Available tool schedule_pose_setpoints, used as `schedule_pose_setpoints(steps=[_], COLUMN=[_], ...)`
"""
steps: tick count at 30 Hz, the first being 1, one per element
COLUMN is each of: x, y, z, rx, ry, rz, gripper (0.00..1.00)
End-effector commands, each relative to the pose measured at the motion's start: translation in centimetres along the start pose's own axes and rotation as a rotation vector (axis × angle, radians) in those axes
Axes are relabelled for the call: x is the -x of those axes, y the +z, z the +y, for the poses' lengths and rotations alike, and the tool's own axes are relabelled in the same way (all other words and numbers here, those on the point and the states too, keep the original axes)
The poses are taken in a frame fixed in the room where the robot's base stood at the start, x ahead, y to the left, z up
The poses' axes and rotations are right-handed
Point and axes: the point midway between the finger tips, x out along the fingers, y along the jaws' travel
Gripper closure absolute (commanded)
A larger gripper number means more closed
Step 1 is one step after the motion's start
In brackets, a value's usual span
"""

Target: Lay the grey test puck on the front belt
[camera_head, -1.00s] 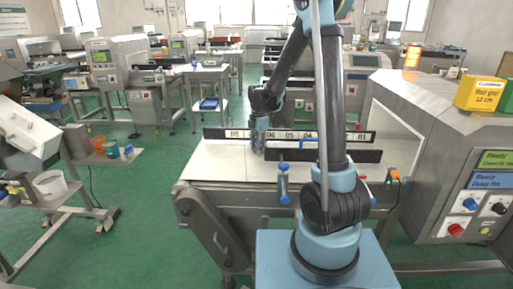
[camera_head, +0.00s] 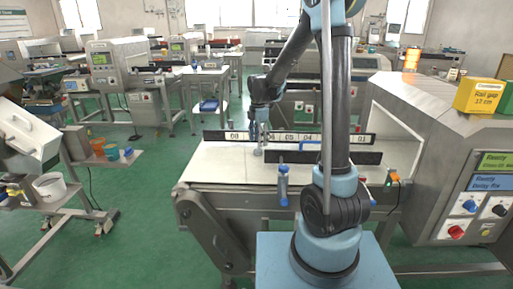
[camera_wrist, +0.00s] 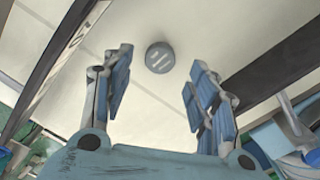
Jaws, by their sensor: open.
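The grey test puck (camera_wrist: 158,57) is a small round disc with pale markings. It lies on the white front belt (camera_wrist: 110,35), between the dark rails. In the head view the puck (camera_head: 258,152) shows as a small grey spot on the belt (camera_head: 222,165). My gripper (camera_wrist: 161,62) is open, with a blue-padded finger on either side of the puck in the picture and clear space between puck and fingers. In the head view my gripper (camera_head: 262,138) is just above the puck; the exact height is hard to tell.
A numbered rail (camera_head: 225,135) runs behind the belt and a black rail (camera_head: 366,157) in front. A blue-capped post (camera_head: 283,180) stands at the belt's near edge. The detector housing (camera_head: 415,130) closes off the right. The belt's left end is clear.

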Motion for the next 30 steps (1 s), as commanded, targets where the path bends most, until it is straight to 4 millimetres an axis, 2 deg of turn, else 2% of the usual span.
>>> schedule_pose_setpoints(steps=[3,9,19,23,30], x=[2.1,5.1,7.3,8.1,9.6], y=[0.0,0.0,0.1,0.7,2.1], z=[-0.1,0.0,-0.5,-2.7,-9.6], rx=[0.0,0.0,-0.02,-0.116,-0.441], ry=[0.0,0.0,0.002,0.01,0.041], rz=[0.0,0.0,0.0,-0.002,-0.002], gripper=[0.47,0.47,0.47,0.47,0.47])
